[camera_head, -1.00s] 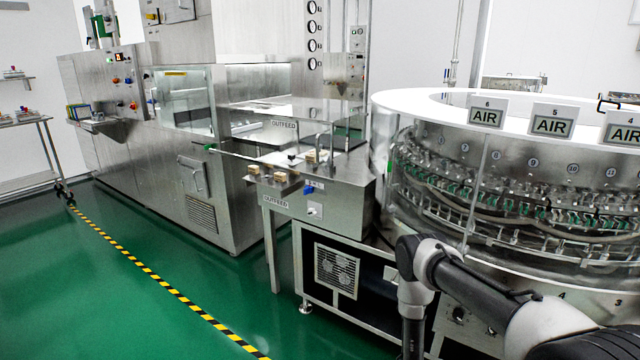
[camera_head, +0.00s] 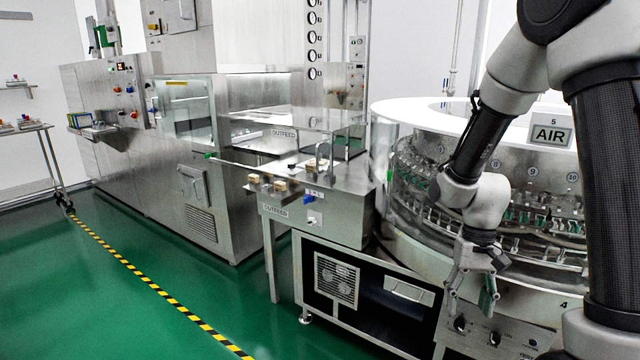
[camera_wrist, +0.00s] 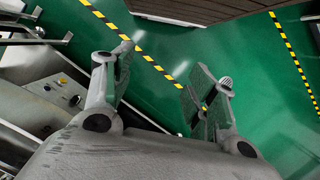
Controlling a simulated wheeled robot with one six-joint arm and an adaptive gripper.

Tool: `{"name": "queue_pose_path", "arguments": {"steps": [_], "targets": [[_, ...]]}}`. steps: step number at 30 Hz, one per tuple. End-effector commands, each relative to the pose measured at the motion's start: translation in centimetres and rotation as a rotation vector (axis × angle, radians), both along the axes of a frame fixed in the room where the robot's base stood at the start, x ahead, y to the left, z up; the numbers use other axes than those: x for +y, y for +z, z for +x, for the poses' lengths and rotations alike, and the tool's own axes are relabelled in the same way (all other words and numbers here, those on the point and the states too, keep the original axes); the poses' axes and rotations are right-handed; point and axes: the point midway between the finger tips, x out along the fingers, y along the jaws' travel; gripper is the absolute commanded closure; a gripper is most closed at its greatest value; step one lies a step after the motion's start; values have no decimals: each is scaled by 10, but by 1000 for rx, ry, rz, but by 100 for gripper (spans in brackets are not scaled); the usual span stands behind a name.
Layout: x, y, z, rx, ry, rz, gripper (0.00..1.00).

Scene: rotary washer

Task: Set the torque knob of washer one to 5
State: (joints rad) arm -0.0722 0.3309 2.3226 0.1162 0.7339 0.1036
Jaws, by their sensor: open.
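A rotary washer (camera_head: 400,250) with a clear round guard stands at the right in the head view. Low on its front, a panel carries dark knobs (camera_head: 460,324) and (camera_head: 494,338). Their lettering is too small to read, so I cannot tell which one is the torque knob or where it points. My gripper (camera_head: 472,308) hangs open and empty, pointing down, in front of and just above these knobs in the picture. In the wrist view my gripper (camera_wrist: 160,62) has its fingers apart over green floor. A panel with small round controls (camera_wrist: 73,100) shows at the left there.
An outfeed box (camera_head: 340,215) and a steel frame with a fan grille (camera_head: 337,279) stand left of the washer. A large steel machine (camera_head: 200,150) stands further left. Green floor (camera_head: 120,290) with a yellow-black stripe is free at the lower left.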

Motion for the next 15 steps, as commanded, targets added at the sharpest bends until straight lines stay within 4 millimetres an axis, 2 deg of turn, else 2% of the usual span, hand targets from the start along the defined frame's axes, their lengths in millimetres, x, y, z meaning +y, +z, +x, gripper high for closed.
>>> {"name": "queue_pose_path", "arguments": {"steps": [1, 6, 10, 15], "targets": [[-4, 27, -12, -17, 39, 5, 43], [-19, 95, -56, -74, 139, 0, 43], [-28, 134, -85, -162, 155, -20, 43], [-37, 176, -109, -354, 148, -47, 43]]}}
